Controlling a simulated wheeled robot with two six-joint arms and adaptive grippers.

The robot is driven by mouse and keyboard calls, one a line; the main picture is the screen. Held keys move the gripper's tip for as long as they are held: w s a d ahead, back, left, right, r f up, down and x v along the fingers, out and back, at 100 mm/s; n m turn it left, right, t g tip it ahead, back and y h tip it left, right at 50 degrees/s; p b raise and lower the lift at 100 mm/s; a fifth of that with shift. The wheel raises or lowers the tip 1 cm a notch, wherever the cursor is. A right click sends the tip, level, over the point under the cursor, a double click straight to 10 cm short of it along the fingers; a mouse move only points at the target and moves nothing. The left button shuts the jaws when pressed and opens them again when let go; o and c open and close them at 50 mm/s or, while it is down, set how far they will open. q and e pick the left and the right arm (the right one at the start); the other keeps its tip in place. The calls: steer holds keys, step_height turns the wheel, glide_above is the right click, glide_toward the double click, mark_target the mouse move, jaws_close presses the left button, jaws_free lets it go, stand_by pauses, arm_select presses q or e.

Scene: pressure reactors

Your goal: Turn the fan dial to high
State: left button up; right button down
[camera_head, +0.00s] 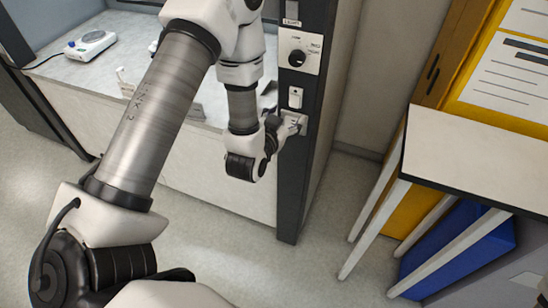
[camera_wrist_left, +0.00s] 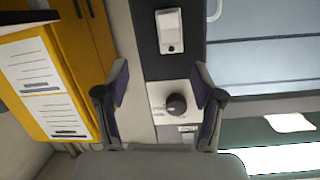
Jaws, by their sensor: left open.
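The fan dial (camera_head: 297,57) is a round black knob on a white plate with printed labels, high on a dark pillar. My left gripper (camera_head: 291,124) is open and empty, and in the head view it appears below the dial and the white switch (camera_head: 295,97). In the left wrist view the dial (camera_wrist_left: 176,104) shows between the two spread fingers of the left gripper (camera_wrist_left: 160,76), nearer the right one. The fingers do not grip it. The dial's exact pointer setting is too small to read.
A white-topped table (camera_head: 478,160) stands at the right before a yellow cabinet (camera_head: 440,65), with a blue bin (camera_head: 465,245) under it. A white device (camera_head: 90,43) sits on the bench at the back left. Floor is clear before the pillar.

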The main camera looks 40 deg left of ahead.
arm_select(q)
steer(key=s+d+f+g+h+b, duration=0.1)
steer(key=s+d+f+g+b, duration=0.1)
steer(key=f, duration=1)
steer(key=s+d+f+g+b, duration=0.2)
steer(key=s+f+g+b, duration=0.2)
steer(key=s+f+b, duration=0.3)
step_height(320, 180, down, 5)
steer(key=shift+s+f+g+h, duration=0.15)
steer(key=shift+s+g+h, duration=0.25)
steer(key=shift+s, duration=0.6)
arm_select(e)
step_height(320, 180, down, 9)
steer(key=shift+s+f, duration=0.2)
steer(key=shift+s, duration=0.15)
arm_select(q)
steer(key=s+d+f+g, duration=0.1)
steer(key=s+f+g, duration=0.1)
steer(key=s, duration=0.4)
steer(key=s+d+f+g+b, duration=0.1)
steer(key=s+f+g, duration=0.2)
steer(key=s+f, duration=0.2)
steer(key=s+f+g+h, duration=0.1)
steer(key=s+f+g, duration=0.2)
steer(key=s, duration=0.5)
steer(key=shift+s+d+f, duration=0.15)
steer(key=shift+d+f, duration=0.15)
steer(key=shift+d, duration=0.1)
arm_select(e)
steer(key=shift+f, duration=0.7)
